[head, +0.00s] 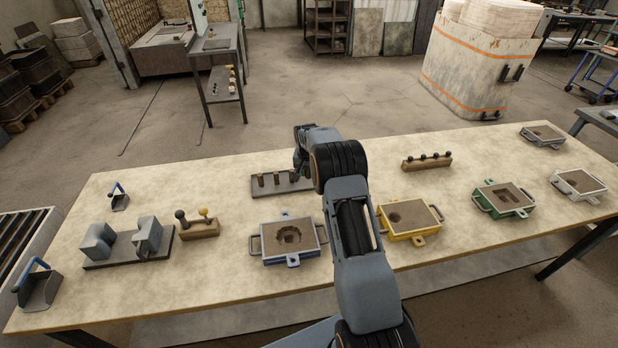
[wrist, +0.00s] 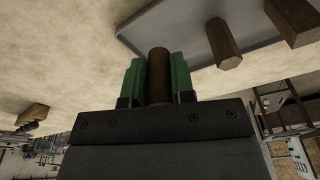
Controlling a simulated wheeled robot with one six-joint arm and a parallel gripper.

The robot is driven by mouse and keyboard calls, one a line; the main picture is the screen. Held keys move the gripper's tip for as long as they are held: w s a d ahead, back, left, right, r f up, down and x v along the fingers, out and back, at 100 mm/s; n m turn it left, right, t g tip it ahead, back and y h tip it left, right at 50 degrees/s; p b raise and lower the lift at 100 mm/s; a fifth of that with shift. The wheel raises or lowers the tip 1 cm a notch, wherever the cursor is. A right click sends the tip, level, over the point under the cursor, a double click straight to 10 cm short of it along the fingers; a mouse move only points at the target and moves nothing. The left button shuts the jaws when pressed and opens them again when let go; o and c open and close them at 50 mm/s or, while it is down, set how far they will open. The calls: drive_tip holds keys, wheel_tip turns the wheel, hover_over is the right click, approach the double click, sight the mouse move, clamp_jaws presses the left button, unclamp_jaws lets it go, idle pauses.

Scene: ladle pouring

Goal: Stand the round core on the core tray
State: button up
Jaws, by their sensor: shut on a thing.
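The round core (wrist: 158,75) is a brown cylinder between the green fingers of my gripper (wrist: 158,80) in the wrist view. My gripper is shut on it. The core tray (head: 255,191) is a dark flat plate at the table's middle in the head view, with short brown cores (head: 262,180) standing in a row on it. In the wrist view the grey tray (wrist: 170,18) lies beyond the held core, with a six-sided core (wrist: 223,42) and another core (wrist: 293,20) on it. Whether the held core touches the tray I cannot tell. My arm hides part of the gripper in the head view.
A blue-grey mould box (head: 290,256) stands in front of the tray, and a yellow one (head: 409,230) stands right of my arm. A wooden rack (head: 426,164) is at the back right. Grey blocks (head: 147,234) stand on a dark plate at left.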

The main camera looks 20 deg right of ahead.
sight(309, 178)
drive_tip(key=shift+d+f, duration=0.2)
drive_tip(key=shift+f, duration=0.15)
drive_tip(key=shift+w+f+p, duration=0.1)
drive_tip(key=shift+f+p, duration=0.5)
drive_tip(key=shift+f, duration=0.8)
drive_tip(key=shift+f, duration=0.2)
drive_tip(key=o, duration=0.7)
drive_tip(key=shift+c, duration=0.2)
